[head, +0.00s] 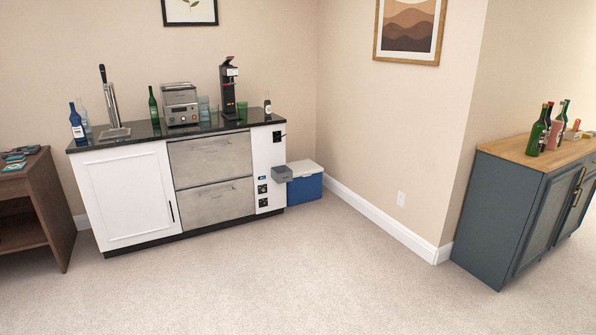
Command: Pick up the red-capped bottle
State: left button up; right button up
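No part of either gripper shows in the head view. A group of bottles stands upright on the wooden top of the blue-grey cabinet (510,215) at the right. At its front are a green bottle (538,136) and a red bottle (556,132), with more bottles close behind, partly hidden. On the black bar counter (145,133) stand a blue bottle (77,124), a green bottle (153,106) and a small dark bottle (267,106). The caps are too small to tell surely which bottle is red-capped.
The counter also holds a tap (112,105), a steel machine (181,104) and a black machine (228,90). A blue cooler (305,187) stands on the floor beside the bar. A brown desk (45,200) is at the left. The carpet (300,275) is clear in front.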

aim_at(267, 108)
jog(key=i, duration=1.25)
jog(key=i+l+u, duration=0.1)
jog(key=i, duration=1.15)
jog(key=i+l, duration=0.1)
jog(key=i, duration=1.2)
jog(key=i+u, duration=0.4)
jog(key=k+l, duration=0.05)
